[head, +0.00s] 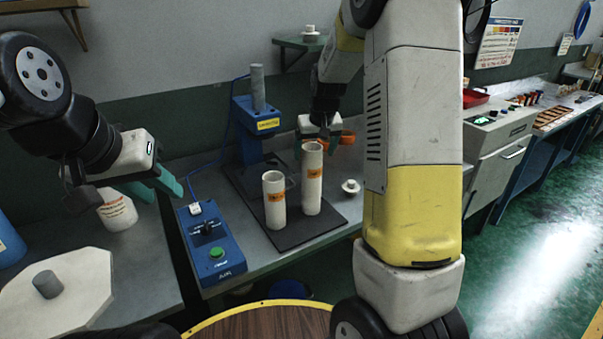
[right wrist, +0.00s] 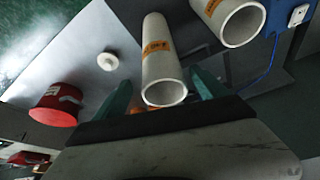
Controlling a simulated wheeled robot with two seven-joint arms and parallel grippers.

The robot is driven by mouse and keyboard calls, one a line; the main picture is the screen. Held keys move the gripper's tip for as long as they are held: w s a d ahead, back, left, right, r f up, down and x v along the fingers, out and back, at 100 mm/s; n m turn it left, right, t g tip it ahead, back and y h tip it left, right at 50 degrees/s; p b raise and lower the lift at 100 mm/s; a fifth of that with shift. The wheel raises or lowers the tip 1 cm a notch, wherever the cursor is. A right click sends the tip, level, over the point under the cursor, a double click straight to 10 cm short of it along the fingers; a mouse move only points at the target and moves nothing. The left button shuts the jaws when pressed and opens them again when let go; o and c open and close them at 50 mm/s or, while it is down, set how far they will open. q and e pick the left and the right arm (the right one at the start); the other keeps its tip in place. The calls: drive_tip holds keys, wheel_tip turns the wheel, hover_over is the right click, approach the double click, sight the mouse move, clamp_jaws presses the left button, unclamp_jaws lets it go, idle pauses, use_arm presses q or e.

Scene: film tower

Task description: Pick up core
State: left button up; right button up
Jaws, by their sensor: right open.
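Two white tubular cores with orange labels stand upright on a dark mat. The taller core (head: 312,185) is on the right and the shorter core (head: 274,205) is on the left. My right gripper (head: 322,146) is open, just behind the top of the taller core. In the right wrist view, a core (right wrist: 161,60) shows between its teal fingers (right wrist: 160,95), with its open end towards the camera. I cannot tell whether the fingers touch it. My left gripper (head: 158,186) is open and empty, left of the blue control box, well away from the cores.
The blue control box (head: 211,245) with a green button stands left of the mat (head: 308,233). A blue stand (head: 250,130) holding a grey rod is behind. A white flanged piece (head: 351,187) lies to the right. A red container (right wrist: 58,105) shows in the right wrist view.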

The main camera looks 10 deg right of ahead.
sight(312, 180)
drive_tip(key=x, duration=0.5)
drive_tip(key=shift+w+a+f, duration=0.2)
drive_tip(key=shift+w, duration=0.05)
clamp_jaws()
